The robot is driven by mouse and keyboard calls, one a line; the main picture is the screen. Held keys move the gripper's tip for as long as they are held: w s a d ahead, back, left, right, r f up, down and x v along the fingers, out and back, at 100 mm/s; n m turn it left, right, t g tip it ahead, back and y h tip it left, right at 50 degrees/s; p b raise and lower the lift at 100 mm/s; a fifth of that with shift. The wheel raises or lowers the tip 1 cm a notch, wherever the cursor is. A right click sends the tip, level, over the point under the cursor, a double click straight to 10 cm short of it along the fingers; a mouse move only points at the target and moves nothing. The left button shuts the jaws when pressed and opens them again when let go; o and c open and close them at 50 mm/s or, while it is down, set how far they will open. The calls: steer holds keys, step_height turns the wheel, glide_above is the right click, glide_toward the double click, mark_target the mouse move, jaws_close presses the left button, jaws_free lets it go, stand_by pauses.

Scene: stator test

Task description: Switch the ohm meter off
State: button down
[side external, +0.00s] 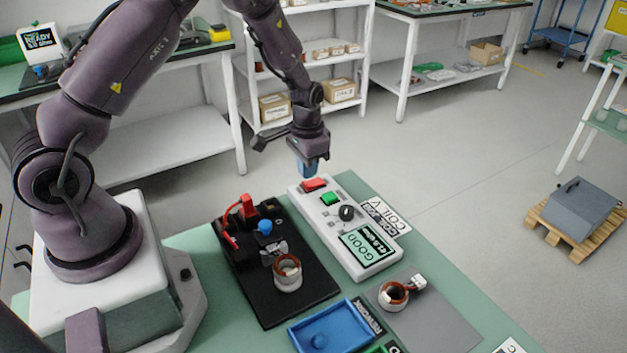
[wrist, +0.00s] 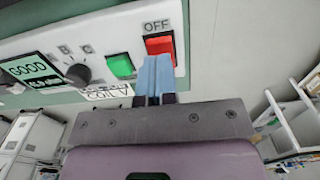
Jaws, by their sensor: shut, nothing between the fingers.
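The ohm meter (side external: 359,231) is a long white box on the green table, with a red button (side external: 313,184), a green button (side external: 330,198), a black knob (side external: 346,212) and a green display (side external: 367,245) reading GOOD. In the wrist view the red button (wrist: 160,44) lies under the word OFF, right of the green button (wrist: 120,66). My gripper (side external: 308,173) is shut and empty, its blue fingers pointing down just above the red button. In the wrist view the fingertips (wrist: 155,58) overlap the button's near edge. I cannot tell whether they touch it.
A black test fixture (side external: 285,301) with a red clamp, blue knob and copper-wound stator (side external: 288,273) stands left of the meter. Another stator (side external: 393,294) lies on a grey mat (side external: 440,322) in front. A blue tray (side external: 327,329) sits at the front edge.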

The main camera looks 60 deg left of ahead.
mark_target(308, 183)
steer(key=shift+f, duration=1.25)
stand_by(0.3)
steer(key=shift+r, duration=3.55)
steer(key=s+d+r+t, duration=0.2)
steer(key=s+d+r, duration=0.3)
steer(key=s+r, duration=0.5)
steer(key=s+d+r+t, duration=0.3)
steer(key=s+d+r, duration=0.3)
steer(key=s+r, duration=0.4)
step_height(308, 183, up, 4)
steer(key=shift+s+r+t, duration=0.1)
steer(key=shift+s+t, duration=0.15)
steer(key=shift+t, duration=0.05)
